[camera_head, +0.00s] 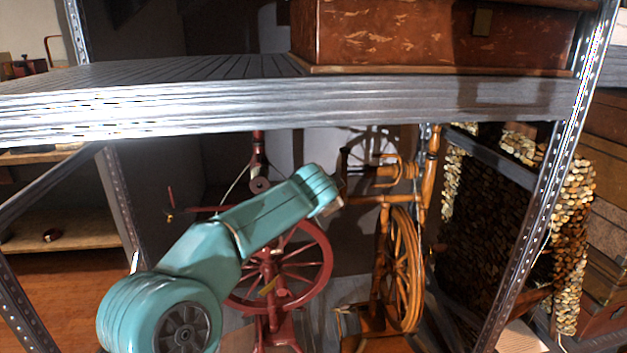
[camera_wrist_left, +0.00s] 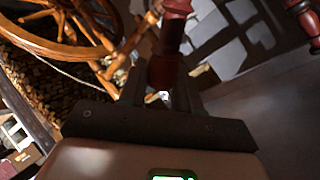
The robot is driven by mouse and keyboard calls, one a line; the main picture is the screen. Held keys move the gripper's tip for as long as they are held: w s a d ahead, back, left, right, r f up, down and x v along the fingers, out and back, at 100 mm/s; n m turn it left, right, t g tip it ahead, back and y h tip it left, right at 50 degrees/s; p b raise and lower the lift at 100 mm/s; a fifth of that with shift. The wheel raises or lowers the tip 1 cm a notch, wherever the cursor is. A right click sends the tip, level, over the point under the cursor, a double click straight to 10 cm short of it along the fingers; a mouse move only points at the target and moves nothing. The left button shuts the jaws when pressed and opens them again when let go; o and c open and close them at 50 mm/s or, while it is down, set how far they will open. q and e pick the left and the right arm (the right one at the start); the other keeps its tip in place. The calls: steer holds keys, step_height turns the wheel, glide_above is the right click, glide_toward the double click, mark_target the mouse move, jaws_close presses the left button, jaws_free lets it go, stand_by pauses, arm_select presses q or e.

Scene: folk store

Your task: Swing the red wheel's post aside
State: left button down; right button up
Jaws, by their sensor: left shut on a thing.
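The red spinning wheel (camera_head: 325,262) stands on the floor under the shelf, partly hidden behind my teal left arm. A dark red upright (camera_head: 258,145) rises above it. In the left wrist view, the red wheel's post (camera_wrist_left: 173,35), a turned dark red piece, runs down between the dark fingers of my left gripper (camera_wrist_left: 162,88). The gripper is shut on it. In the head view, the arm reaches right and away, and the fingers are hidden behind its end. My right gripper is in neither view.
An orange-brown wooden spinning wheel (camera_head: 403,265) stands close on the right. A metal shelf (camera_head: 250,105) crosses above, bearing a reddish-brown chest (camera_head: 400,40). Perforated metal uprights (camera_head: 540,215) stand at both sides. A stacked, chip-like pile (camera_head: 490,200) lies behind at right.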

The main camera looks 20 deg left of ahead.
arm_select(q)
steer(key=shift+w+d+f+m+g+y+p, duration=0.15)
steer(key=shift+d+f+m+g+y, duration=0.2)
steer(key=shift+f, duration=0.55)
steer(key=shift+w+d+f+m+g+y+p, duration=0.1)
steer(key=shift+w+d+f+m+g+y, duration=0.15)
steer(key=shift+f, duration=0.6)
steer(key=shift+w+d+f+m+g+y+p, duration=0.1)
steer(key=shift+d+f+m+g+y, duration=0.25)
steer(key=shift+f, duration=0.55)
steer(key=shift+a+f, duration=0.1)
steer(key=c, duration=0.9)
jaws_free()
steer(key=shift+w, duration=0.1)
steer(key=b+v, duration=0.2)
steer(key=v, duration=1.4)
steer(key=shift+s, duration=0.25)
